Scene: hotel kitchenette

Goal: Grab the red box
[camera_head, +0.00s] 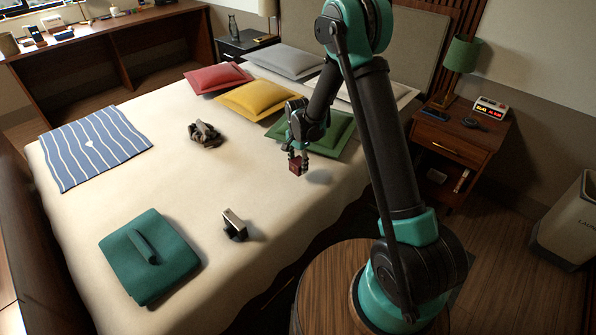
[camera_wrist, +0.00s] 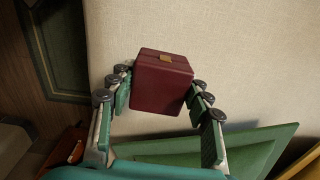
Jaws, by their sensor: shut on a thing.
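The red box (camera_wrist: 160,84) is small and dark red with a gold clasp on one face. My gripper (camera_wrist: 160,95) is shut on it, with one finger against each side in the wrist view. In the head view the red box (camera_head: 297,166) hangs below my gripper (camera_head: 298,150), over the right part of the bed. A soft shadow lies on the bedspread beside it, so the box looks held a little above the bed. The far sides of the box are hidden.
The bed (camera_head: 190,180) holds a green pillow (camera_head: 318,130), a yellow pillow (camera_head: 260,98), a dark crumpled thing (camera_head: 205,135), a small black-and-white object (camera_head: 235,226), a folded teal cloth (camera_head: 148,262) and a striped blue cloth (camera_head: 95,147). A nightstand (camera_head: 455,150) stands at right.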

